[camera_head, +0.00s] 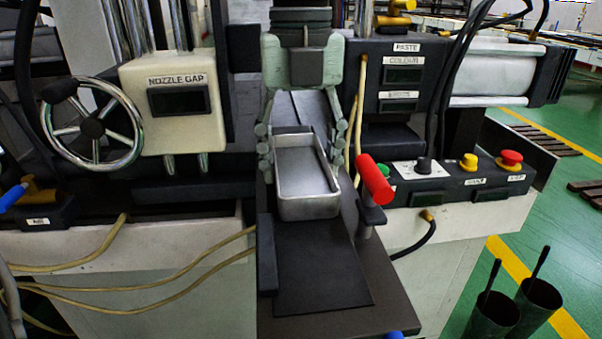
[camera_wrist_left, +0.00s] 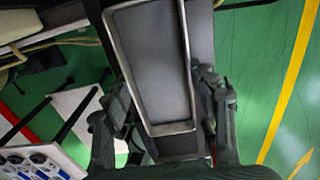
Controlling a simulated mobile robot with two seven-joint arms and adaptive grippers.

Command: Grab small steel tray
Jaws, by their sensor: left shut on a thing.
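The small steel tray (camera_head: 308,208) is a shallow, oblong grey pan at the middle of the head view, over a dark plate. Its inside looks empty. It also fills the upper middle of the left wrist view (camera_wrist_left: 160,128). My left gripper (camera_head: 302,158) is grey-green, with one finger along each side of the tray. In the left wrist view the fingers (camera_wrist_left: 168,100) flank the tray's near end, and the gripper is shut on it. I cannot tell whether the tray touches the plate. My right gripper is in neither view.
The dark plate (camera_head: 315,275) runs toward me under the tray. A red-handled lever (camera_head: 374,179) stands close at the tray's right. A handwheel (camera_head: 92,125) and nozzle-gap box (camera_head: 178,100) are at left. A button panel (camera_head: 450,170) and two dark cups (camera_head: 495,315) are at right.

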